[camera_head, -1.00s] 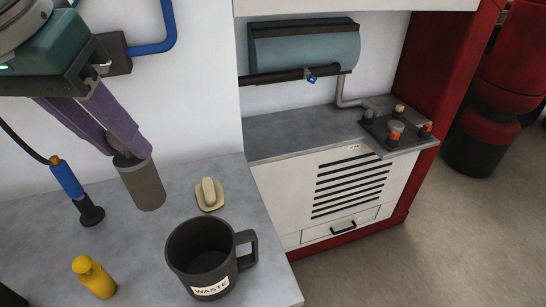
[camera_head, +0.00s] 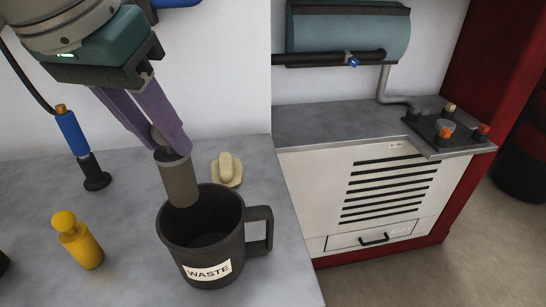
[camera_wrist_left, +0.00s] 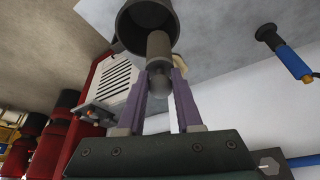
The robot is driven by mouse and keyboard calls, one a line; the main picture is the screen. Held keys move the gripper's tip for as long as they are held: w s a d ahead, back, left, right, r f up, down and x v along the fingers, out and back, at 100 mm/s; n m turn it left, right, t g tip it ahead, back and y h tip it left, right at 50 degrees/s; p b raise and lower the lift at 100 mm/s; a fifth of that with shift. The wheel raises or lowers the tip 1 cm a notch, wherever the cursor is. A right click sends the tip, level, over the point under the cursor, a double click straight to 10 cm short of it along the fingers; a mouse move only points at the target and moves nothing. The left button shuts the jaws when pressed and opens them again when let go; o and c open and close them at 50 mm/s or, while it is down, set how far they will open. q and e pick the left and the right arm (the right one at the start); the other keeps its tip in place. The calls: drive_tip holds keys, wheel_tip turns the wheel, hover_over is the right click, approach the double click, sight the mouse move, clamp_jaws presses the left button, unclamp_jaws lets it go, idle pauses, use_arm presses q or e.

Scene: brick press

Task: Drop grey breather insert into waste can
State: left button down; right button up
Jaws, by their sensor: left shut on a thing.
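The grey breather insert (camera_head: 179,182) is a cylinder with a knob on top. My left gripper (camera_head: 168,150) is shut on its knob and holds it nearly upright. In the head view its lower end overlaps the back rim of the waste can (camera_head: 212,272), a dark mug-like can with a handle on the right and a "WASTE" label. In the left wrist view the insert (camera_wrist_left: 158,48) lies between the purple fingers (camera_wrist_left: 158,84), in front of the can's round mouth (camera_wrist_left: 128,30). Whether the insert's tip is inside the can is unclear. My right gripper is not in view.
A cream knobbed piece (camera_head: 226,170) lies behind the can. A yellow bottle-shaped piece (camera_head: 78,240) stands at the left, and a blue-handled tool (camera_head: 75,140) stands behind it. A white cabinet (camera_head: 375,190) with a control box (camera_head: 440,130) is at the right.

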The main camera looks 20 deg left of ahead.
use_arm(q)
drive_tip(key=shift+f, duration=0.4)
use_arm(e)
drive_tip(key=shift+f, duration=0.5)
use_arm(q)
drive_tip(key=shift+r, duration=0.1)
drive_tip(key=c, duration=0.5)
unclamp_jaws()
drive_tip(key=p+v, duration=0.2)
drive_tip(key=v, duration=0.8)
drive_tip(key=shift+p, duration=0.3)
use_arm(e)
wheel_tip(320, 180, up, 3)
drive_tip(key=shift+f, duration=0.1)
